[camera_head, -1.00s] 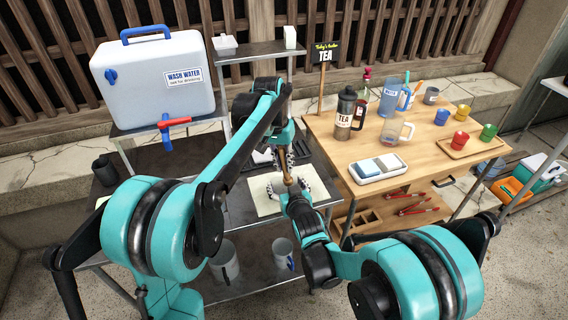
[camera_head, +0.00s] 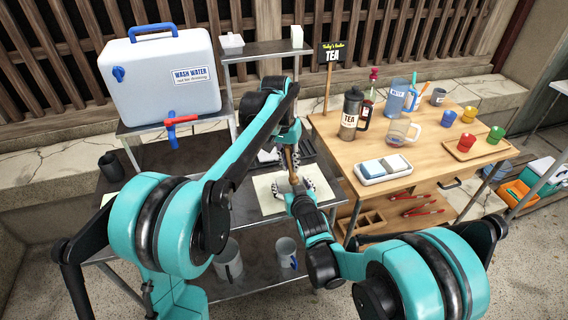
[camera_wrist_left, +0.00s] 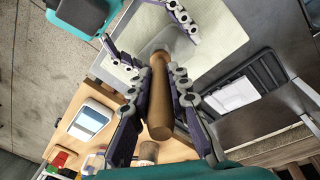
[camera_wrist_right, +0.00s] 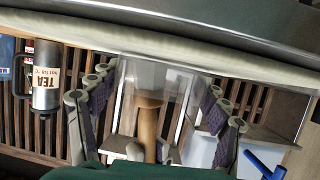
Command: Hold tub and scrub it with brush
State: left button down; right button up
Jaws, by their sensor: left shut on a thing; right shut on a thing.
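My left gripper (camera_head: 290,158) is shut on the wooden handle (camera_wrist_left: 160,95) of the brush. The handle points down into a clear tub (camera_wrist_right: 127,95). In the right wrist view, the brush (camera_wrist_right: 147,128) shows through the tub's see-through wall, with a pale head. My right gripper (camera_head: 297,186) is shut on the tub, one finger on each side of it, just above the pale mat. In the head view the tub is mostly hidden by the grippers. I cannot tell whether the bristles touch the tub's inside.
A pale mat (camera_head: 268,205) lies on the grey metal table under the grippers. A wash-water tank (camera_head: 160,80) with a red and blue tap stands behind left. The wooden table at right carries a tea flask (camera_head: 351,112), a sponge tray (camera_head: 384,170) and coloured cups.

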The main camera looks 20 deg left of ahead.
aim_at(287, 147)
pick_arm(q)
jog(key=shift+w+d, duration=0.1)
jog(key=shift+d, duration=0.05)
dwell(1.4)
jog(key=shift+s+a+r, duration=0.15)
jog(key=shift+a+r, duration=0.1)
jog(key=shift+r, duration=1.25)
jog(key=shift+s+a+r, duration=0.1)
jog(key=shift+a+r, duration=0.15)
jog(key=shift+r, duration=1.3)
jog(key=shift+s+a+r, duration=0.15)
jog(key=shift+a+r, duration=0.1)
jog(key=shift+r, duration=1.25)
